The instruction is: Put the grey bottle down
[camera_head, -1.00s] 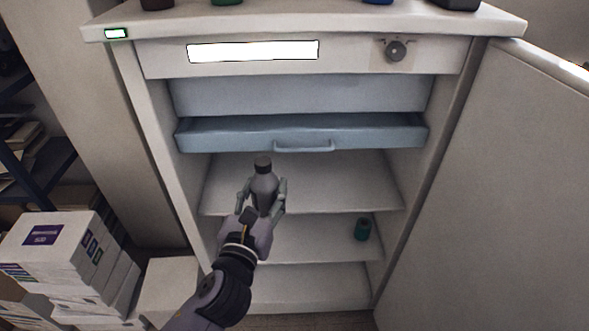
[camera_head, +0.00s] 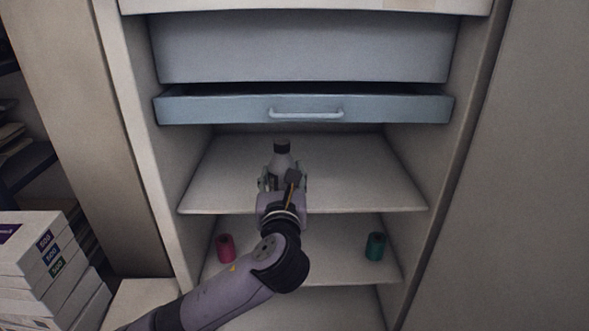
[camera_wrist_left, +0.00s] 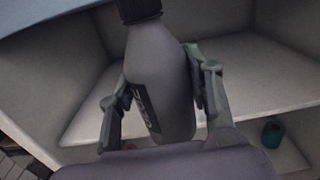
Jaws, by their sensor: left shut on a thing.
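The grey bottle (camera_head: 281,158) has a dark cap and stands upright between the fingers of my left gripper (camera_head: 282,183). In the left wrist view the bottle (camera_wrist_left: 160,80) fills the middle, with a finger of the gripper (camera_wrist_left: 160,100) against each side. The gripper is shut on it. The bottle is at the upper open shelf (camera_head: 370,180) of the cabinet, below the blue drawer. The gripper hides its base in the head view, so I cannot tell whether it touches the shelf. My right gripper is not in view.
The blue drawer (camera_head: 400,108) with a handle sits just above the shelf. A red spool-like item (camera_head: 226,248) and a green one (camera_head: 375,246) stand on the shelf below. The cabinet door (camera_head: 520,180) is open at right. White boxes (camera_head: 40,270) are stacked at left. The upper shelf is otherwise clear.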

